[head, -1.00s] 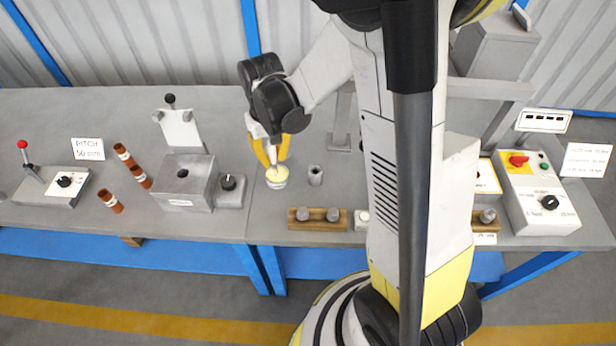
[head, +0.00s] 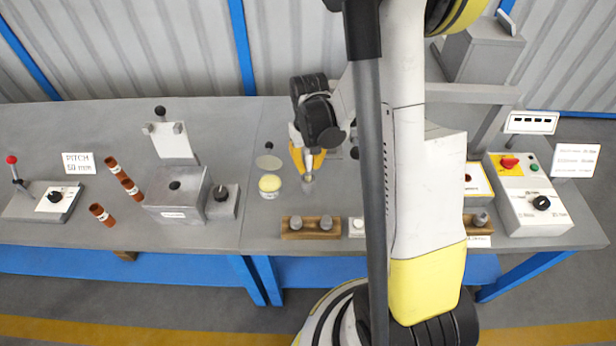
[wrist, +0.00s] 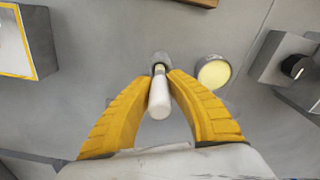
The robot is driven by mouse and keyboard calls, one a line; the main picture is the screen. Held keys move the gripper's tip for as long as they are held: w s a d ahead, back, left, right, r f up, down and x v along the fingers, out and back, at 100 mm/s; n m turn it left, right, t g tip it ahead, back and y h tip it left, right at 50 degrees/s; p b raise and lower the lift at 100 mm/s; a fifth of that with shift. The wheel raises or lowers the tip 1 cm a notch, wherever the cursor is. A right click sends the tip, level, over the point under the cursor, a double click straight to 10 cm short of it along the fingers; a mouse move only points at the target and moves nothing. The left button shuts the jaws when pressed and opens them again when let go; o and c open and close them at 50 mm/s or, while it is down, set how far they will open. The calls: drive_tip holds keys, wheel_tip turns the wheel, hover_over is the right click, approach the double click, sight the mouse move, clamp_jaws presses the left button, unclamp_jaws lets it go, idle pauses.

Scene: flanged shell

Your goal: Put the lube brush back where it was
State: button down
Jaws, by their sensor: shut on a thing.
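The lube brush shows in the wrist view as a pale cylindrical handle (wrist: 159,100) between the yellow fingers. My gripper (wrist: 160,88) is shut on it; it also shows in the head view (head: 308,162). The brush's far end reaches the mouth of a small grey holder cup (wrist: 160,60). This cup stands right below my gripper in the head view (head: 307,185). Whether the bristles are inside the cup or just over it, I cannot tell. The open tub of yellow grease (head: 270,186) stands left of the cup, and in the wrist view (wrist: 213,72) to its right.
A pale round disc (head: 268,162) lies behind the tub. A wooden block with two grey knobs (head: 311,227) is in front of the cup. A grey press block (head: 176,195) and several brown tubes (head: 121,178) are at left. A control box (head: 530,199) is at right.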

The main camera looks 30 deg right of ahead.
sight(308, 181)
drive_tip(key=shift+f+b, duration=0.6)
drive_tip(key=shift+f, duration=1.2)
drive_tip(key=shift+f, duration=0.1)
drive_tip(key=c, duration=1.4)
unclamp_jaws()
drive_tip(key=r+p, duration=0.4)
drive_tip(key=r, duration=0.8)
drive_tip(key=shift+s, duration=0.2)
drive_tip(key=s+a+r+n+t, duration=0.2)
drive_tip(key=s+a+r+t, duration=0.4)
drive_tip(key=s+a+r, duration=0.4)
drive_tip(key=a+r, duration=0.3)
drive_tip(key=r, duration=0.3)
drive_tip(key=shift+s+a+t, duration=0.2)
drive_tip(key=shift+a+t, duration=0.05)
drive_tip(key=shift+t, duration=0.15)
